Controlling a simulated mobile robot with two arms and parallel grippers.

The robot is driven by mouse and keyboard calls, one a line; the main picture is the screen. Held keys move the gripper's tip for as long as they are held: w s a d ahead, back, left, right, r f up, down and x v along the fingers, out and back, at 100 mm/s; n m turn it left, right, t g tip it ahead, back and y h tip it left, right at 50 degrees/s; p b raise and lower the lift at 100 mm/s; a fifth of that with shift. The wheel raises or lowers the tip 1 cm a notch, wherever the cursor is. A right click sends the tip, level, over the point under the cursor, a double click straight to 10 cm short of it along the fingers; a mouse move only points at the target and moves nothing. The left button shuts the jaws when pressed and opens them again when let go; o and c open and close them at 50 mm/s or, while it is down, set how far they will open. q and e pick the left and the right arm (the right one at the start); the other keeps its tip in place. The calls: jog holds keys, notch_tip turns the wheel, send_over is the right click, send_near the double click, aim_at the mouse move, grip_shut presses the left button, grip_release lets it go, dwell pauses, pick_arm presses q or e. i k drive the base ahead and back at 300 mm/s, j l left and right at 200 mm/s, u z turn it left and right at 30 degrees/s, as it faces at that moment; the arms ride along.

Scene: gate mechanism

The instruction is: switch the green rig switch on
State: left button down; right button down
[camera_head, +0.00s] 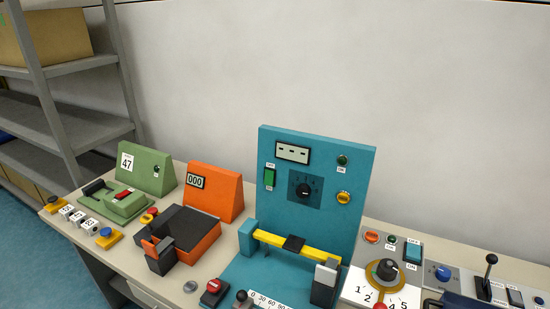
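A green rig (148,170) stands at the left of the bench, with a white label reading 47 on its upright back. On its lower base (120,208) sit a red rocker switch (124,193) and a black handle (94,187). A small dark round lamp or button (156,169) is on its back. I cannot tell the red switch's position. Neither of my grippers is in view.
An orange rig (214,190) with a 000 display stands right of the green rig. The blue panel (318,150) with its yellow bar (270,238) stands mid-bench. A dial box (387,270) and lever unit (486,280) are right. Numbered white blocks (78,217) lie front left.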

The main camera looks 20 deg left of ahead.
aim_at(269, 174)
jog(key=i+j+u, duration=0.25)
jog(key=i+j, duration=0.5)
jog(key=j, duration=0.1)
